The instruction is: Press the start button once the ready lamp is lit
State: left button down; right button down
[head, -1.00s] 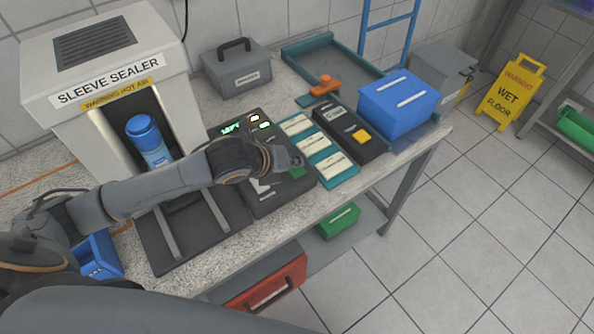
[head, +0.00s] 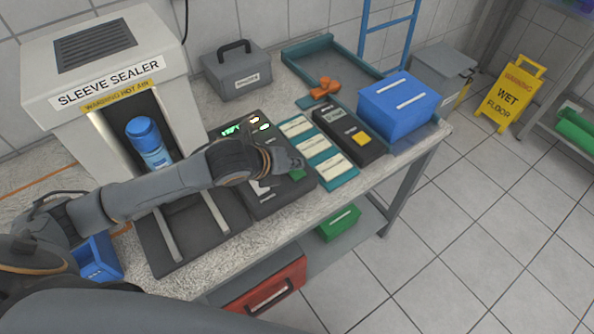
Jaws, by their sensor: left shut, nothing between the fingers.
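The dark control panel (head: 289,196) lies on the bench beside the sleeve sealer (head: 104,76). Its display (head: 231,130) glows green. Two small lamps beside it, an upper one (head: 255,119) and a lower one (head: 266,126), look bright; I cannot read which is the ready lamp. A green button (head: 298,175) shows partly at the panel's right side. My left gripper (head: 297,163) is shut and empty over the panel, right by the green button and hiding part of it. Whether it touches the button I cannot tell. My right gripper is not in view.
A blue bottle (head: 148,143) stands in the sealer's opening. Right of the panel lie a teal rack (head: 334,183), a dark box with a yellow button (head: 361,138) and a blue bin (head: 400,112). A grey case (head: 236,78) stands behind. The bench's front edge is close.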

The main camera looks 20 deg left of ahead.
aim_at(294, 174)
pick_arm(q)
jog(key=shift+f, duration=0.4)
jog(key=shift+f, duration=0.45)
dwell(0.9)
jog(key=shift+r+p, duration=0.85)
jog(key=shift+p, duration=0.25)
notch_tip(294, 174, up, 5)
jog(key=p, duration=0.5)
jog(key=shift+r+p, duration=0.1)
jog(key=shift+p, duration=0.25)
